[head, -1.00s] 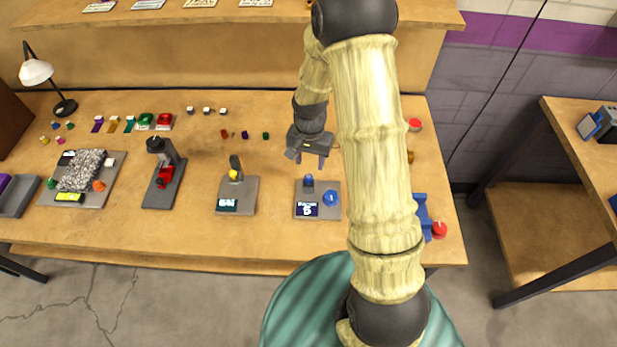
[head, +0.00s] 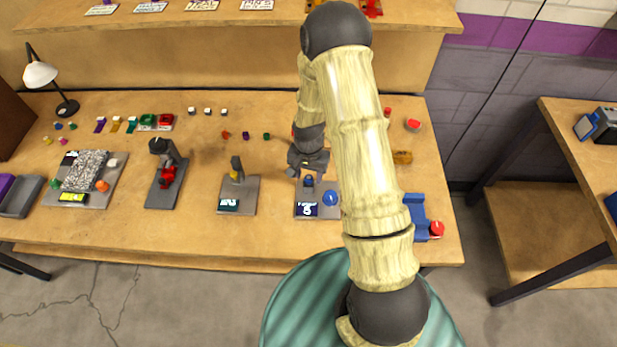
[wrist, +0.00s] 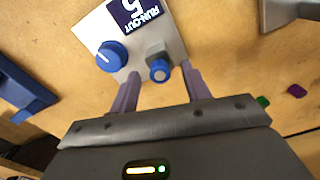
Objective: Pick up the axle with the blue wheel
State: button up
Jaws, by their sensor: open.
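A small blue wheel (wrist: 158,70) shows end-on at a grey post on a pale plate (wrist: 88,30) with a dark "RUN-OUT 5" display (wrist: 137,14). Its axle cannot be made out. In the head view the blue wheel (head: 308,181) is just below my gripper (head: 308,172). A larger blue knob (wrist: 112,56) sits on the same plate beside the post. In the wrist view my gripper (wrist: 159,76) is open, with one finger to each side of the blue wheel. Nothing is clamped between the fingers; whether they touch the wheel cannot be told.
A blue bracket (head: 415,215) and a red button (head: 437,229) are at the right of the bench. A similar grey station (head: 238,200) stands to the left. Small coloured pieces, among them a green one (head: 266,136), lie behind. Bare wood separates the stations.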

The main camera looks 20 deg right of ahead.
aim_at(308, 177)
jog(key=shift+f, duration=0.3)
grip_shut()
dwell(0.3)
jog(key=shift+r, duration=0.1)
notch_tip(308, 177, up, 10)
jog(key=b, duration=0.2)
dwell(0.4)
dwell(0.5)
